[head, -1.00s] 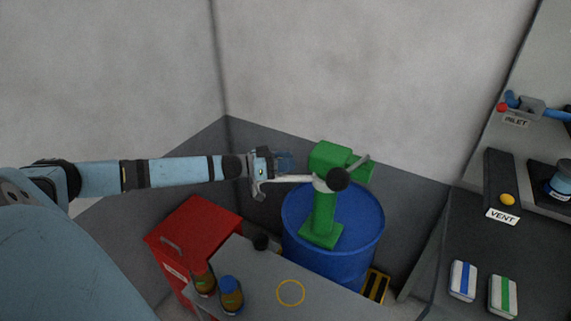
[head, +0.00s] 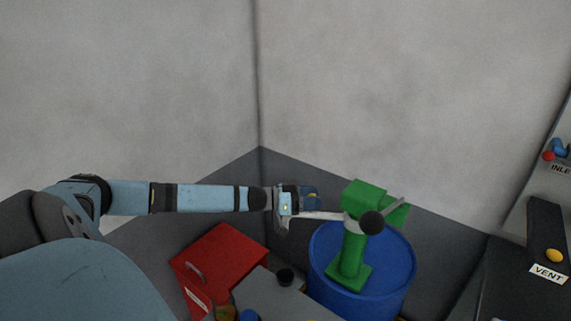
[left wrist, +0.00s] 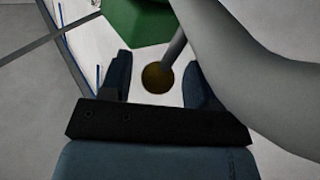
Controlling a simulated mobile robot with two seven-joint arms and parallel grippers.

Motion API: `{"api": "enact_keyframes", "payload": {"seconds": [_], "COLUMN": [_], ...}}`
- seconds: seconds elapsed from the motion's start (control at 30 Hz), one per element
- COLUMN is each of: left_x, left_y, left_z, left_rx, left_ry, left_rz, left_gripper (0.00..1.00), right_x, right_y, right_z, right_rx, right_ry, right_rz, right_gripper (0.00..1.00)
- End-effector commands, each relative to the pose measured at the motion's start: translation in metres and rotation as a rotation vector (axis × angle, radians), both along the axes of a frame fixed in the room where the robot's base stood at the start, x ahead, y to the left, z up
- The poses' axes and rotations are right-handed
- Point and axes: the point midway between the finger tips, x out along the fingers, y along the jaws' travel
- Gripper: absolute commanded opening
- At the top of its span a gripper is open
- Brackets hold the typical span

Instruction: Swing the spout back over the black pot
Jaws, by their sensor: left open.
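A pale grey spout (head: 322,215) runs left from the green hand pump (head: 352,250) on the blue drum (head: 325,250) and bends down at its left end. My left gripper (head: 309,198) is open beside that left end. In the left wrist view, the spout (left wrist: 245,65) curves large and close, to the right of my left gripper (left wrist: 160,82); the gap between the fingers shows a round brownish end on a grey rod. The black pot (head: 286,276) stands on the grey bench, lower in the picture than the spout's end; I cannot tell whether they line up. My right gripper is not in view.
A red cabinet (head: 222,262) stands left of the grey bench (head: 262,295). The pump's black ball knob (head: 372,222) sits right of the spout. Grey walls close the corner behind.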

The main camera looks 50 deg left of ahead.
Motion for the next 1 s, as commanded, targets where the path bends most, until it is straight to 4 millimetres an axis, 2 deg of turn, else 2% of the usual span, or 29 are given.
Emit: {"api": "enact_keyframes", "payload": {"seconds": [0.3,0.6,0.8,1.0], "left_x": [-0.045,-0.078,-0.088,-0.09], "left_y": [0.036,0.063,0.072,0.074], "left_z": [-0.002,0.0,0.0,0.0], "left_rx": [0.003,0.003,0.001,0.001], "left_ry": [0.005,0.005,0.002,-0.001], "left_rz": [0.0,0.0,0.0,0.0], "left_gripper": [0.56,0.56,0.56,0.56], "right_x": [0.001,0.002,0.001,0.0], "right_y": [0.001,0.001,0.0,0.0], "right_z": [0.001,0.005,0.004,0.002], "right_rx": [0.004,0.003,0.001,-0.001], "right_ry": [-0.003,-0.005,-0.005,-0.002], "right_rz": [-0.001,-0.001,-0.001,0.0], "right_gripper": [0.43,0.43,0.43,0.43]}}
